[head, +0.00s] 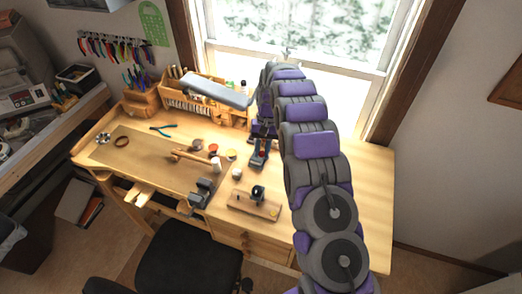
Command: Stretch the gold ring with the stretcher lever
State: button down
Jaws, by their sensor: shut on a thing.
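My arm reaches over the right of the workbench and bends down at its far end. My gripper (262,137) is at the dark tool with a blue-grey base, which looks like the ring stretcher (258,162). It is shut on what appears to be the stretcher's lever; the fingers and the lever are small and partly hidden by my arm. A small red part shows on the stretcher. I cannot make out the gold ring on it. A small yellow round spot (273,212) lies on a wooden board (240,204); I cannot tell what it is.
The wooden workbench (345,170) has free room at the right. A dark clamp-like tool (201,192), a wooden mallet (188,155), small jars (231,155) and blue pliers (163,130) lie about. A tool rack (187,105) and lamp (217,91) stand behind. A black chair (188,258) is in front.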

jog(key=c, duration=1.4)
grip_release()
jog(key=shift+w+d, duration=0.1)
jog(key=o, duration=0.3)
jog(key=shift+w+d+f, duration=0.1)
jog(key=shift+w+f, duration=0.15)
jog(key=shift+o, duration=0.8)
jog(key=shift+s+r, duration=0.15)
jog(key=shift+s, duration=0.05)
jog(key=shift+w+r, duration=0.25)
jog(key=shift+r, duration=0.25)
jog(key=p+v, duration=0.6)
jog(key=v, duration=0.4)
jog(key=shift+w+r, duration=0.2)
jog(key=shift+r, duration=0.1)
jog(key=shift+d, duration=0.1)
jog(key=shift+r, duration=0.1)
